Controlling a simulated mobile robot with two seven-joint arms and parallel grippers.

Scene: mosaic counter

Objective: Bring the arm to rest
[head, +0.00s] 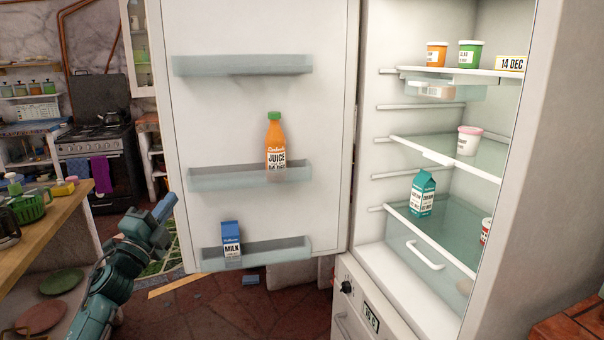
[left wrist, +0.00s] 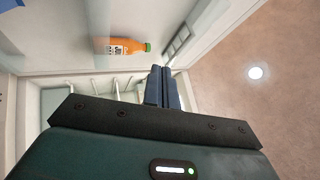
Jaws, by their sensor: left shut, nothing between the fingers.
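My left gripper (head: 163,208) is at the lower left of the head view, left of the open fridge door (head: 250,110) and apart from it. Its fingers point up and are closed together with nothing between them. The shut fingers also show in the left wrist view (left wrist: 162,88). My right gripper is in neither view. The door bins hold an orange juice bottle (head: 275,148) in the middle and a blue and white milk carton (head: 231,243) at the bottom. The juice bottle also shows in the left wrist view (left wrist: 126,46).
The open fridge (head: 440,130) at right holds tubs (head: 437,54) and a teal carton (head: 422,194) on its shelves. A wooden counter (head: 45,228) with a green basket (head: 30,207) stands at left, near my left arm. A stove (head: 101,150) is behind.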

